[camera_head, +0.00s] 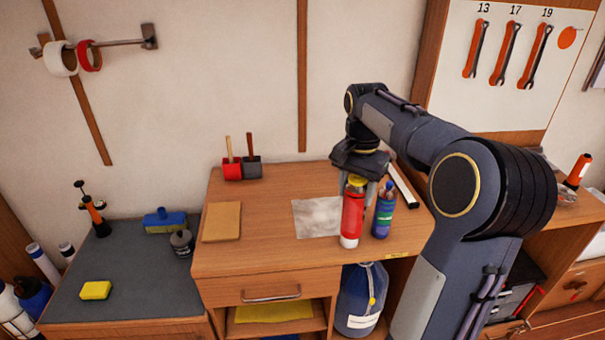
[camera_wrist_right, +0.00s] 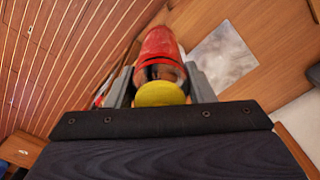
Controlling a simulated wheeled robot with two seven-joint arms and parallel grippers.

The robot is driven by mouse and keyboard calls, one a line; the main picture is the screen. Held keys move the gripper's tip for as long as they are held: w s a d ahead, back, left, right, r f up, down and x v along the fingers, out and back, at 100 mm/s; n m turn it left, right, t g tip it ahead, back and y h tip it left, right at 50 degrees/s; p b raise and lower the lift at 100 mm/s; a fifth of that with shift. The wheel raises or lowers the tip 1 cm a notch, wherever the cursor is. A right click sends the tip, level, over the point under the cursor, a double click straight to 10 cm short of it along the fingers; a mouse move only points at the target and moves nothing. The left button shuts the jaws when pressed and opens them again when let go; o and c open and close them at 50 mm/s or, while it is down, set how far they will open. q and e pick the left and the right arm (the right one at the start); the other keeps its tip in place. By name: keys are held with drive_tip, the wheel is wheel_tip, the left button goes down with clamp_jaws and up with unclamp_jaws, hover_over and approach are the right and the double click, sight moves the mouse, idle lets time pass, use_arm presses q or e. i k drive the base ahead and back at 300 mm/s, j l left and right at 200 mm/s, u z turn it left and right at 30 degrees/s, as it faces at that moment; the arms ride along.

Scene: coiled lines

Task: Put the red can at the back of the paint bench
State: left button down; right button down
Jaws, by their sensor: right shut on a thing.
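The red can (camera_head: 352,216), with a yellow cap and a white lower band, is upright near the front of the wooden paint bench (camera_head: 270,250). My right gripper (camera_head: 357,193) comes from above and is shut on the can near its top. In the right wrist view the red can (camera_wrist_right: 160,50) sits between the two fingers of the gripper (camera_wrist_right: 160,84), its yellow cap towards the camera. I cannot tell whether its base touches the bench. My left gripper is not in view.
A blue can (camera_head: 383,211) stands close to the right of the red can. A grey patch (camera_head: 317,217) and a tan board (camera_head: 221,222) lie on the bench. Red and dark scoops (camera_head: 242,168) stand at the back left. The back middle looks clear.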

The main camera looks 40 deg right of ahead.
sight(302, 176)
drive_tip(key=i+l, duration=0.7)
drive_tip(key=i, duration=0.2)
